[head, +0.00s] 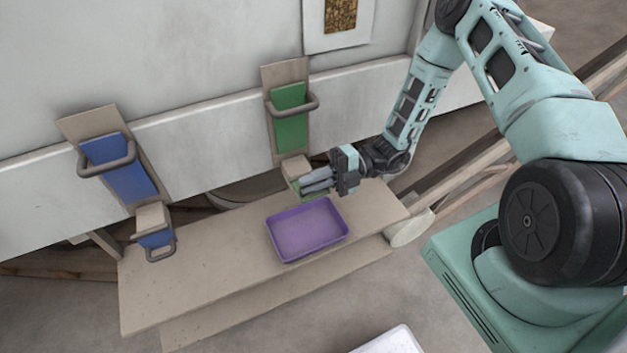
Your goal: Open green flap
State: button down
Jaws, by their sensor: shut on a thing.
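The green flap (313,195) is at the front of a small beige spout below a green panel on the wall. Only a sliver of green shows, because my gripper covers most of it. My gripper (308,184) reaches in from the right, with its fingers at the spout's front. It is shut on the flap's handle, which the fingers hide. I cannot tell how far the flap is swung.
The green panel (290,121) has a grey loop handle above the spout. To the left are a blue panel (125,170) and a blue flap (155,239) with its own handle. A purple tray (304,257) lies on the beige bench (215,285) below my gripper. The bench's left part is clear.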

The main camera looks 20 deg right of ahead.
jog(key=shift+w+d, duration=0.1)
dwell(0.4)
jog(key=c, duration=1.8)
grip_release()
jog(key=shift+o, duration=0.2)
jog(key=d+b, duration=0.3)
jog(key=d, duration=0.9)
jog(key=shift+b, duration=0.35)
